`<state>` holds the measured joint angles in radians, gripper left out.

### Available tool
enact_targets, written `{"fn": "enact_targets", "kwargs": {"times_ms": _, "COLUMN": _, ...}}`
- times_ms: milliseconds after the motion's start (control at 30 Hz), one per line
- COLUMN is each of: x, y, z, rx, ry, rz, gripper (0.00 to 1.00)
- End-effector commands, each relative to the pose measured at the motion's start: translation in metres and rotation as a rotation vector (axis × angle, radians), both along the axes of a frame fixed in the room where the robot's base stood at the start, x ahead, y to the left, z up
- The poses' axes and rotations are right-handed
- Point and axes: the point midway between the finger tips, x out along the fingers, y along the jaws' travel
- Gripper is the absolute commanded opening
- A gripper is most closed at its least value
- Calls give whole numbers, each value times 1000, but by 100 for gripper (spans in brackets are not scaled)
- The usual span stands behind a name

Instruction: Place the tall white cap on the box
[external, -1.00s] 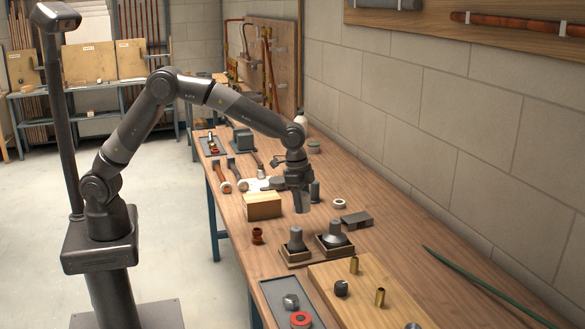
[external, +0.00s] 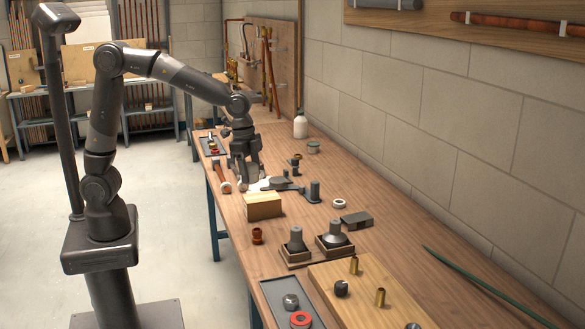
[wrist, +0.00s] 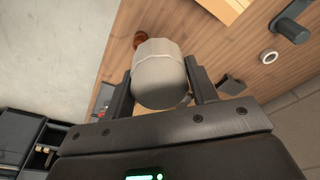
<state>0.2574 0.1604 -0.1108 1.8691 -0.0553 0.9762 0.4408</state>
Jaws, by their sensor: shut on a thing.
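The tall white cap (wrist: 158,72) is a pale, off-white cylinder with a rounded, faceted end. In the wrist view it sits between the two fingers of my gripper (wrist: 161,92), which is shut on it. In the external view my gripper (external: 246,170) is over the left part of the bench, behind the box; the cap is hard to make out there. The box (external: 264,207) is a plain tan block on the bench with a clear top. Its corner also shows at the top of the wrist view (wrist: 226,9). The cap is apart from the box.
A grey fixture with an upright post (external: 314,191) stands right of the box, with a white ring (external: 339,204) and dark block (external: 356,220) nearby. A copper fitting (external: 257,236) is in front.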

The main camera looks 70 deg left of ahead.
Motion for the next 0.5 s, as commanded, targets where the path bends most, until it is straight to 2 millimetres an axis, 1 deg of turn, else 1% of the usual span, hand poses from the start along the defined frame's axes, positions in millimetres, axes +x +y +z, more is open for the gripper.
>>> {"fn": "enact_targets", "kwargs": {"times_ms": 33, "x": -6, "y": 4, "z": 2, "rx": 1, "ry": -1, "rz": -3, "gripper": 30}}
{"fn": "enact_targets", "kwargs": {"times_ms": 100, "x": -11, "y": 7, "z": 3, "rx": 2, "ry": -1, "rz": -6, "gripper": 30}}
{"fn": "enact_targets", "kwargs": {"times_ms": 167, "x": -13, "y": 10, "z": 3, "rx": 3, "ry": 0, "rz": -6, "gripper": 30}}
{"fn": "enact_targets", "kwargs": {"times_ms": 233, "x": -11, "y": 16, "z": -1, "rx": 4, "ry": 1, "rz": -7, "gripper": 30}}
{"fn": "enact_targets", "kwargs": {"times_ms": 333, "x": 0, "y": 30, "z": -11, "rx": 5, "ry": 2, "rz": -5, "gripper": 30}}
{"fn": "enact_targets", "kwargs": {"times_ms": 500, "x": 26, "y": 60, "z": -35, "rx": 5, "ry": 3, "rz": -3, "gripper": 30}}
